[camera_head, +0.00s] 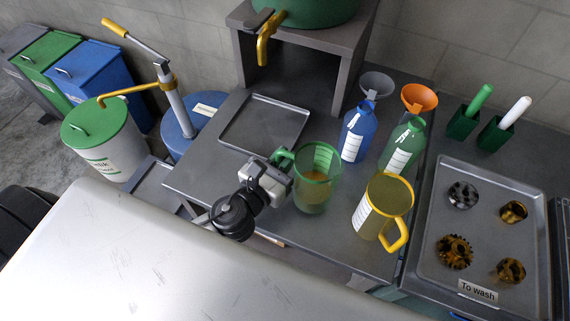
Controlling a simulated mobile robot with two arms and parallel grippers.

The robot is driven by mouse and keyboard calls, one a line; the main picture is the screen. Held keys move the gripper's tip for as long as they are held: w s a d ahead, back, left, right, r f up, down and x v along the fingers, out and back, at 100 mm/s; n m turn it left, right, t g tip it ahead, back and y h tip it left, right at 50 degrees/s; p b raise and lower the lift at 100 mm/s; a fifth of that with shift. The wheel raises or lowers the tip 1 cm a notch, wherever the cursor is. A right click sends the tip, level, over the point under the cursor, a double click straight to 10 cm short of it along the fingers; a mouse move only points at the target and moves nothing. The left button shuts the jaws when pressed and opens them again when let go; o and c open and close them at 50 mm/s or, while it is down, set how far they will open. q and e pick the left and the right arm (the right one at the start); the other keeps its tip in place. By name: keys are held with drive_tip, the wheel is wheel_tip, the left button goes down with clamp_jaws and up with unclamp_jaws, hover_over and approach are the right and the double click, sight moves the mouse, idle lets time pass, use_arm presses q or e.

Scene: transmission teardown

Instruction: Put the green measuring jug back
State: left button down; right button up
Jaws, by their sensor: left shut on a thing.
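The green measuring jug (317,181) is translucent, with a green rim and a white scale, and holds some amber liquid low inside. It is upright at the front of the grey bench, and I cannot tell whether it touches the top. My left gripper (277,172) is shut on the green jug's handle (283,158), at the jug's left side. The fingertips are partly hidden. My right gripper is not in view.
A yellow jug (382,208) stands close to the right. Blue (355,134) and green (401,148) bottles and two funnels stand behind. An empty shallow tray (238,141) lies back left. A "To wash" tray (433,230) holds several gears. A yellow-tapped green vessel (318,10) sits on a stand.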

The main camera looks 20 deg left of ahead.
use_arm(q)
drive_tip(key=shift+f, duration=0.75)
drive_tip(key=shift+f+b, duration=0.2)
drive_tip(key=shift+b, duration=0.1)
drive_tip(key=c, duration=1.2)
unclamp_jaws()
drive_tip(key=shift+o, duration=0.2)
